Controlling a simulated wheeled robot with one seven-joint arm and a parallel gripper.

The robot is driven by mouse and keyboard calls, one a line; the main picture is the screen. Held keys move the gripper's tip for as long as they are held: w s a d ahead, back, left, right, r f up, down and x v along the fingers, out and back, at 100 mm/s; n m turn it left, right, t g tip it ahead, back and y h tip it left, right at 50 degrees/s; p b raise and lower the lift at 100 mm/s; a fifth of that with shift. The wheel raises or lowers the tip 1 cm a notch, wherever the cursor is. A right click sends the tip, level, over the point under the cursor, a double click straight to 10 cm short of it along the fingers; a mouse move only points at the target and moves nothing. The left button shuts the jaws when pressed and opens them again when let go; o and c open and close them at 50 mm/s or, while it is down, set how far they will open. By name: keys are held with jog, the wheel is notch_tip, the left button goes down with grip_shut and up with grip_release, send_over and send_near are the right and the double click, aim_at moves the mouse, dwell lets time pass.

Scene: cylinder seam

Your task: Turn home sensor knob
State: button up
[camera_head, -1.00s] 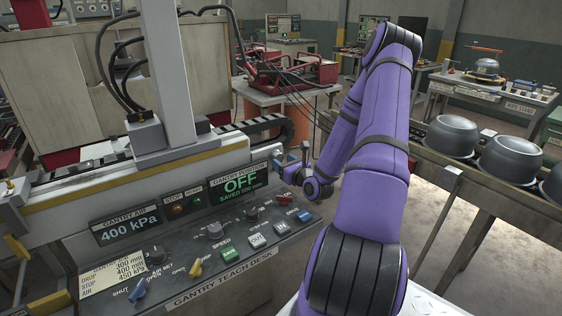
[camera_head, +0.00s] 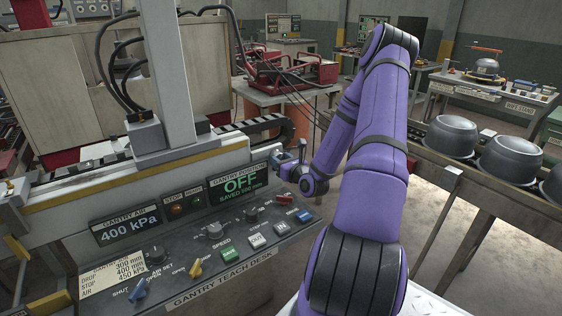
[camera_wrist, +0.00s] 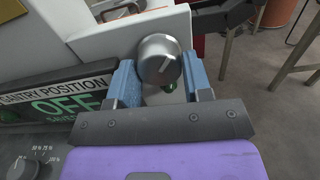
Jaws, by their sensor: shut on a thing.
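The silver knob (camera_wrist: 160,61) sits at the end of the gantry rail in the wrist view, to the right of the GANTRY POSITION display (camera_wrist: 52,102), with a white pointer line slanting on its face. My gripper (camera_wrist: 160,80) has its two blue fingers on either side of the knob, shut on it. A small green light (camera_wrist: 171,87) shows just below the knob. In the head view my gripper (camera_head: 282,167) is at the right end of the gantry, and the knob is hidden there. The display in the head view reads OFF (camera_head: 239,185).
The gantry teach desk (camera_head: 215,277) lies left of and below my gripper with several knobs and buttons. The gantry air display (camera_head: 127,225) reads 400 kPa. A conveyor with metal pots (camera_head: 451,136) runs on the right. A table with red equipment (camera_head: 300,72) stands behind.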

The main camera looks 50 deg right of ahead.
jog(key=shift+m, duration=2.6)
jog(key=o, duration=0.6)
jog(key=shift+o, duration=0.2)
jog(key=v, duration=1.1)
jog(key=shift+w, duration=0.1)
